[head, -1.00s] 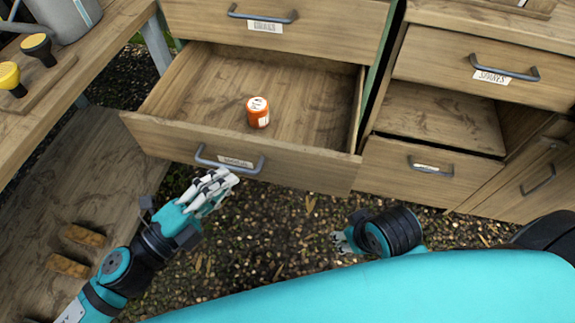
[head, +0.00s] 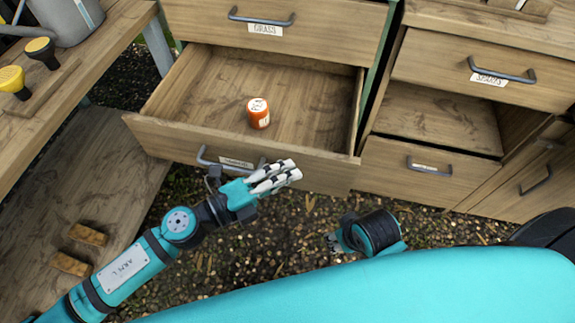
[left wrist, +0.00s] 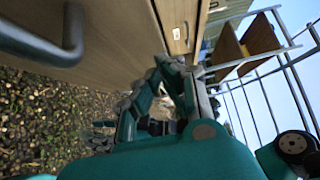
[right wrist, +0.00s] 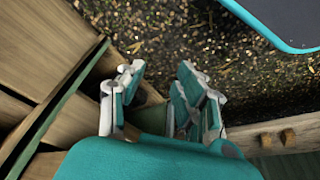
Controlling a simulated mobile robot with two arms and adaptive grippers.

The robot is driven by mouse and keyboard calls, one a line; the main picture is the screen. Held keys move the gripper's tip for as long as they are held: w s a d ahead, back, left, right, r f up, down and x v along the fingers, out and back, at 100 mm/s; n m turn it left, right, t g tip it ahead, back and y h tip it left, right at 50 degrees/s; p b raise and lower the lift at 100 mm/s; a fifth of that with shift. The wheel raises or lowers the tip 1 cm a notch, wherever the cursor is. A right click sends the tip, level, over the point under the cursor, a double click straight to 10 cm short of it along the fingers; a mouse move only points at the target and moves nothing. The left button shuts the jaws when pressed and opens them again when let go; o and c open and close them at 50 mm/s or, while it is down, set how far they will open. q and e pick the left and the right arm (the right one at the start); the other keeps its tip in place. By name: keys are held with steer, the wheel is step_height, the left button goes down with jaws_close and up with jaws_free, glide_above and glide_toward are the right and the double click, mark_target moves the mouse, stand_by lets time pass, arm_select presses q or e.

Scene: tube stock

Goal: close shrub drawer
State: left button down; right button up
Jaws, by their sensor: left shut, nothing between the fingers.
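The open drawer (head: 318,168) stands pulled out at the cabinet's lower left, with a dark handle (head: 205,158) and a label too small to read surely. An orange jar with a white lid (head: 258,114) stands upright inside it. My left gripper (head: 290,174) is shut and empty, in front of the drawer face just right of the handle; I cannot tell if it touches. The left wrist view shows the gripper (left wrist: 165,70) beside the wooden front, with a handle (left wrist: 72,40) at upper left. My right gripper (head: 332,243) is low, apart from the drawer; its fingers (right wrist: 160,80) are spread and empty.
The GRASS drawer (head: 335,38) above is less far out. To the right, another drawer (head: 425,185) stands open below the drawer labelled SPARES (head: 440,60). A wooden bench (head: 75,105) lies at left. Gravel ground (head: 270,245) is free in front.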

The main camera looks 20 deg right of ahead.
arm_select(q)
steer(key=shift+w+d, duration=0.3)
steer(key=shift+w, duration=0.3)
arm_select(e)
steer(key=shift+r, duration=0.35)
